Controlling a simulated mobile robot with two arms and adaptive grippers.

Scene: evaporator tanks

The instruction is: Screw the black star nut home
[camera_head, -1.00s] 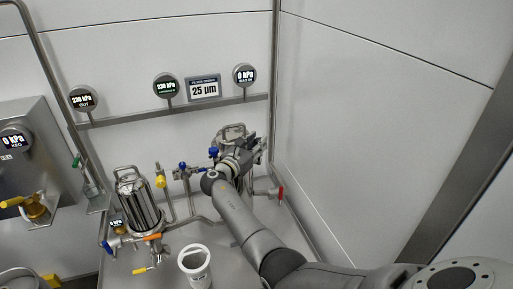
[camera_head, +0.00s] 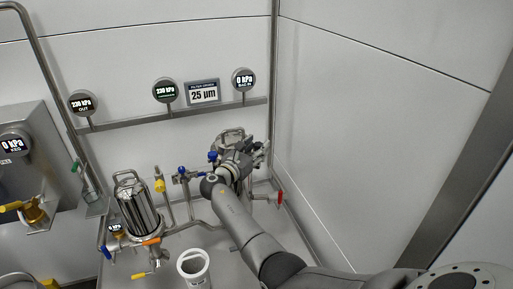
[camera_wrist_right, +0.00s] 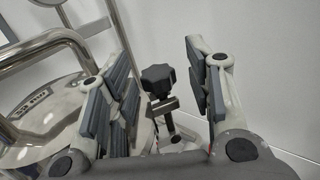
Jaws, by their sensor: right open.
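The black star nut (camera_wrist_right: 158,80) shows in the right wrist view, on a metal clamp bracket (camera_wrist_right: 165,108) at the side of a steel vessel lid (camera_wrist_right: 45,105). My right gripper (camera_wrist_right: 160,85) is open, with one finger pad on each side of the nut in the picture. A gap shows between the nut and the right finger; whether the left finger touches it I cannot tell. In the head view my right gripper (camera_head: 257,158) is beside the rear steel housing (camera_head: 228,140), and the nut is hidden there. My left gripper is not in view.
A steel filter housing (camera_head: 135,208) with coloured valve handles stands to the left. A white cup (camera_head: 194,268) is on the bench in front. Gauges (camera_head: 243,80) hang on the back wall rail. The plain side wall (camera_head: 390,150) is close to my right arm.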

